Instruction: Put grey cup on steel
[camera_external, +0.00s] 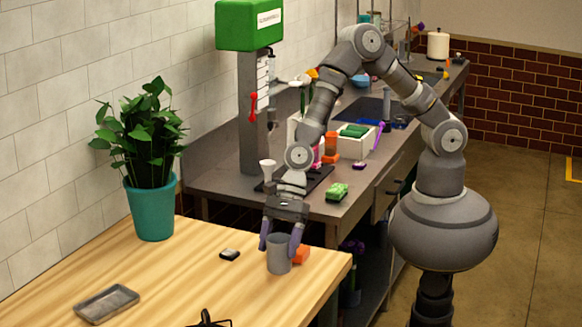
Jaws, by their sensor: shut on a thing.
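The grey cup (279,257) is upright at the right part of the wooden table, near the table's back edge. My gripper (280,241) points down with a finger on each side of the cup and is shut on it. I cannot tell whether the cup's base touches the wood. A small grey steel-looking tray (107,304) lies empty at the table's front left. The grey, steel-looking counter (225,172) stands behind the wooden table.
A potted plant (151,205) stands at the left.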

